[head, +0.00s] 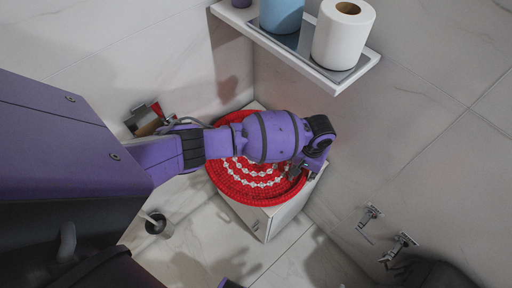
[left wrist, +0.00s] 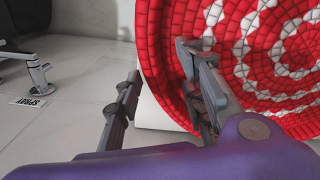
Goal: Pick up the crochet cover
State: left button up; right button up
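The crochet cover (head: 232,186) is a round red piece with white rings of pattern. It lies on top of a white box-like stand (head: 262,222) in the corner. My left gripper (head: 303,172) reaches across it and is at its right edge, hiding part of it. In the left wrist view, the cover (left wrist: 272,62) fills the upper right. My left gripper (left wrist: 160,85) is open there, one finger in front of the cover and the other beyond its rim. The rim lies between the fingers. I cannot tell whether a finger touches it. My right gripper is not in view.
A wall shelf (head: 330,82) with a paper roll (head: 343,33) and a blue container (head: 281,14) is above the stand. Wall fittings (head: 369,216) are at the right. Floor before the stand is clear.

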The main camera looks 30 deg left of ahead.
pick_arm(q)
grip_shut()
dwell(0.4)
